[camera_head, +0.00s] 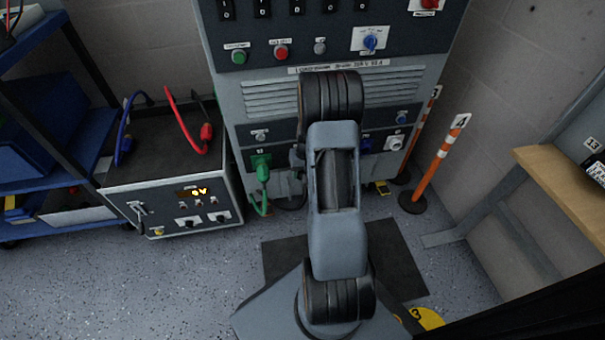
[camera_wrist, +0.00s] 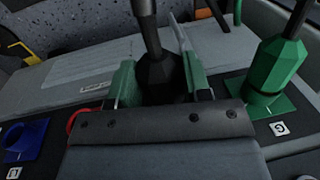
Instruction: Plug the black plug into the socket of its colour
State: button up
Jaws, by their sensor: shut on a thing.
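My gripper (camera_wrist: 160,82) is shut on the black plug (camera_wrist: 158,62) in the wrist view, with a green-padded finger on either side of it. The plug's dark cable end points up the picture. The plug's front end is hidden behind my gripper's body, and I cannot tell whether it touches a socket. The black socket cannot be made out. In the head view my arm hides most of the gripper and the plug. The blue socket (camera_wrist: 26,140) is empty at the left of the wrist view.
A green plug (camera_wrist: 284,62) sits in the green socket (camera_wrist: 268,104) close on the right; its cable (camera_head: 264,199) hangs down. The cabinet (camera_head: 238,110) stands ahead. A test box (camera_head: 170,205) with red and blue leads stands left; an orange post (camera_head: 440,160) stands right.

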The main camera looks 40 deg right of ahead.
jog(key=shift+w+d, duration=0.25)
jog(key=shift+w, duration=0.2)
jog(key=shift+w+d, duration=0.2)
jog(key=shift+w, duration=0.25)
jog(key=shift+s+d+f+t+y+b, duration=0.15)
jog(key=shift+t+y+b, duration=0.25)
jog(key=shift+y+b, duration=0.5)
jog(key=t+y+b, duration=0.1)
jog(key=y+b, duration=0.1)
jog(key=t+y+b, duration=0.1)
jog(key=b, duration=0.1)
jog(key=shift+d+f+y, duration=0.15)
jog(key=shift+y, duration=0.75)
